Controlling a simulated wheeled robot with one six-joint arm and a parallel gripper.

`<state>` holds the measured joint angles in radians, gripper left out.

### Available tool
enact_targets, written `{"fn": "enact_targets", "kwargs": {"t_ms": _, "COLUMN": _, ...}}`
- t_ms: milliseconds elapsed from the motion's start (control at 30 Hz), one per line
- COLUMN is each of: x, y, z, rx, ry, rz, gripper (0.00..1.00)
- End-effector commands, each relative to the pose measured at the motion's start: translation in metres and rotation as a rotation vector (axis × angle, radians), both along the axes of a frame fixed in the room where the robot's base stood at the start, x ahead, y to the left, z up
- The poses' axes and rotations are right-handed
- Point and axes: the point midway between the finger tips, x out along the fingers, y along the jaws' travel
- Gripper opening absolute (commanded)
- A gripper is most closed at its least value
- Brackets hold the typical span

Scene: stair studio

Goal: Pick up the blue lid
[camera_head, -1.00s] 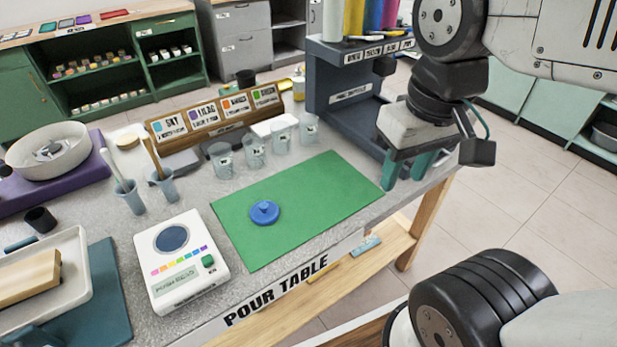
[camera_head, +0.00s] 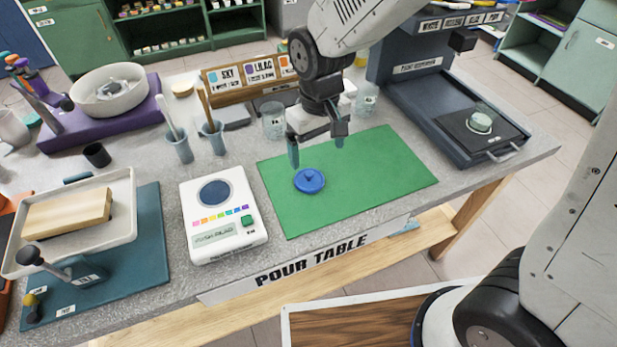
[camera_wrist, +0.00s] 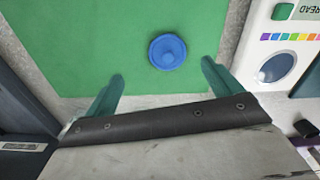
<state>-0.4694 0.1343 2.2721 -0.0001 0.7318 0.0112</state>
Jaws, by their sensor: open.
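The blue lid (camera_head: 310,181) is a round disc with a small knob on top. It lies on the left part of the green mat (camera_head: 390,180) on the table. My gripper (camera_head: 316,154) is open and empty, just behind and above the lid, with its green fingers pointing down. In the wrist view the lid (camera_wrist: 167,52) lies beyond the fingertips, right of the middle between them and nearer the right finger. The gap between my gripper (camera_wrist: 162,68) fingers shows green mat and a strip of grey table.
A white scale (camera_head: 223,217) stands left of the mat. Clear cups (camera_head: 273,122) and a label rack (camera_head: 245,80) stand behind it. A dark stand (camera_head: 425,85) is at the back right. The mat's right part is bare.

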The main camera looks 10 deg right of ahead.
Motion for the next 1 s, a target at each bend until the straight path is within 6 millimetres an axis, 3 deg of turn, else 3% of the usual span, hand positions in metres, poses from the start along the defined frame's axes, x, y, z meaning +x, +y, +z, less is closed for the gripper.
{"fn": "enact_targets", "kwargs": {"t_ms": 100, "x": 0.002, "y": 0.010, "z": -0.013, "rx": -0.002, "ry": 0.004, "rz": 0.017, "gripper": 0.91}}
{"fn": "enact_targets", "kwargs": {"t_ms": 633, "x": 0.004, "y": 0.015, "z": -0.080, "rx": -0.003, "ry": 0.006, "rz": 0.018, "gripper": 0.91}}
{"fn": "enact_targets", "kwargs": {"t_ms": 967, "x": 0.005, "y": 0.015, "z": -0.089, "rx": -0.001, "ry": 0.003, "rz": 0.018, "gripper": 0.91}}
{"fn": "enact_targets", "kwargs": {"t_ms": 1000, "x": 0.005, "y": 0.015, "z": -0.089, "rx": -0.001, "ry": 0.003, "rz": 0.018, "gripper": 0.85}}
